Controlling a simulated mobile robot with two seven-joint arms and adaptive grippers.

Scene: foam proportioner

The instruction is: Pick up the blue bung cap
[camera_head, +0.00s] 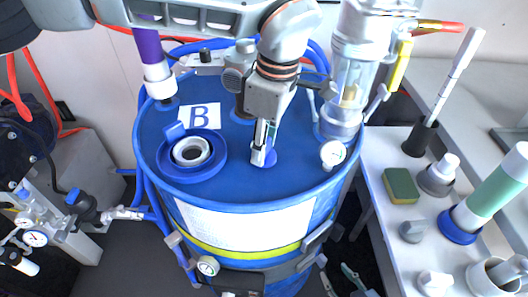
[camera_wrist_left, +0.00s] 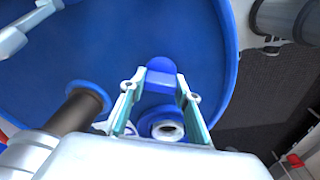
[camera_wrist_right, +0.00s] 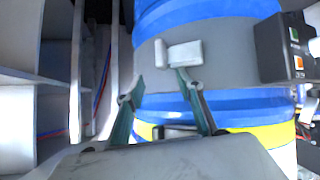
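The blue bung cap (camera_head: 264,159) is a small round blue piece low on the blue drum's top in the head view, partly covered by my left gripper (camera_head: 265,145). In the left wrist view, a blue piece with a rounded tab (camera_wrist_left: 162,75) shows between the fingertips of my left gripper (camera_wrist_left: 162,82). The fingers stand apart on its two sides; firm contact cannot be made out. My right gripper (camera_wrist_right: 152,88) is open and empty, in front of the drum's side, and shows at the lower edge of the head view (camera_head: 342,284).
A side table (camera_head: 385,225) at the right carries a sponge (camera_head: 400,186) and bottles.

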